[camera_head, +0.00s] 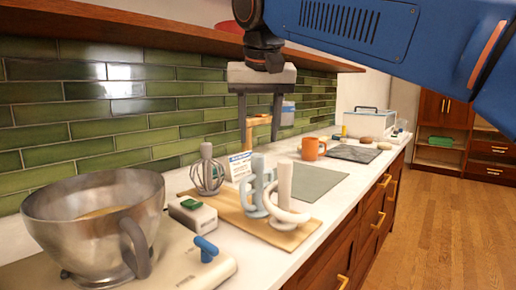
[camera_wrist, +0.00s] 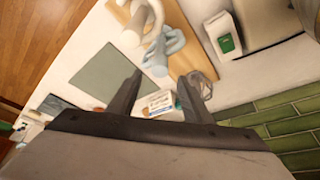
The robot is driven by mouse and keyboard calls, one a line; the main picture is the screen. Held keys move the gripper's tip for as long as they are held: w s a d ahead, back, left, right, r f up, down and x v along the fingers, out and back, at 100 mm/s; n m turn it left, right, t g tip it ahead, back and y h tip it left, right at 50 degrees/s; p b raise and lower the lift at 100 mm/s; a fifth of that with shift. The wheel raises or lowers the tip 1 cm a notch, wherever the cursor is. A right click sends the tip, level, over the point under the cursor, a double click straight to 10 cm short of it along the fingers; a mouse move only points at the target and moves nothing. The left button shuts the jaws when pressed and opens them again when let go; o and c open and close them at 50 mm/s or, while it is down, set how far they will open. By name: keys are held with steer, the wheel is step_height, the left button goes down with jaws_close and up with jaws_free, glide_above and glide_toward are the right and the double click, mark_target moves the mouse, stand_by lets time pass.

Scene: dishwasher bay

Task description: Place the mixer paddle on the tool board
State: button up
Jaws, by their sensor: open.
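A wooden tool board (camera_head: 285,238) lies on the counter; it also shows in the wrist view (camera_wrist: 182,63). A light-blue looped tool (camera_head: 257,183), seemingly the mixer paddle, stands upright on it, also in the wrist view (camera_wrist: 165,48). A white hook-like tool (camera_head: 285,186) stands in front of it, partly overlapping it in the head view. A wire whisk (camera_head: 208,172) stands at the board's back left. My gripper (camera_head: 261,146) is open and empty, above and behind the tools. In the wrist view its fingers (camera_wrist: 160,84) point over the counter, apart from every tool.
A large metal bowl (camera_head: 95,218) stands front left, near a white box with a green patch (camera_head: 192,214). A printed card (camera_head: 240,166) stands behind the tools. A grey mat (camera_head: 318,181) lies bare beyond the board, with an orange mug (camera_head: 310,150) behind. A shelf (camera_head: 130,22) runs above.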

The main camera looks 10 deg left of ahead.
steer(key=shift+v, duration=1.9)
steer(key=s+d+f+m, duration=0.1)
steer(key=s+d+f, duration=0.1)
steer(key=d+f, duration=0.9)
steer(key=s+d+f, duration=0.2)
steer(key=d+f, duration=0.4)
steer(key=d, duration=0.8)
steer(key=s+d+f, duration=0.4)
steer(key=s+f, duration=0.1)
steer(key=f, duration=0.3)
steer(key=s+d+f+m, duration=0.1)
steer(key=s+d+f, duration=0.3)
steer(key=f, duration=0.5)
steer(key=s+d+f+h, duration=0.1)
steer(key=s+d+f, duration=0.4)
steer(key=f, duration=0.3)
steer(key=shift+s+d+f+m, duration=0.15)
steer(key=shift+s+d+m, duration=0.15)
steer(key=shift+m, duration=0.1)
steer(key=shift+c, duration=0.3)
